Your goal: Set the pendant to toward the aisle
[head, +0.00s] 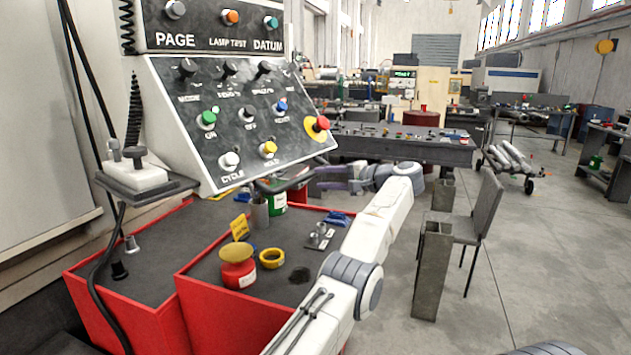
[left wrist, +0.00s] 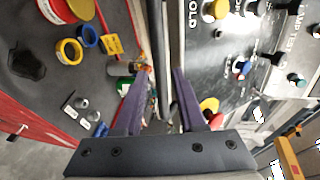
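The pendant (head: 235,115) is a grey-white control box with a dark, sloped face of knobs and coloured buttons, at the left of the head view. Its face is turned toward the lower right. A dark handle bar (head: 285,184) runs along its lower edge. My left gripper (head: 326,180) is at the pendant's lower right corner, its purple fingers pointing left along the bar. In the left wrist view the fingers (left wrist: 160,80) are apart, with the bar (left wrist: 157,40) showing between and beyond them. I cannot tell whether they touch it. My right gripper is out of view.
A red cabinet (head: 185,202) below holds a red-and-yellow tin (head: 238,272), a yellow tape roll (head: 272,258) and small parts. A shelf with a joystick (head: 140,170) is left of the pendant. A chair (head: 480,215) stands right; the aisle floor (head: 560,250) is open.

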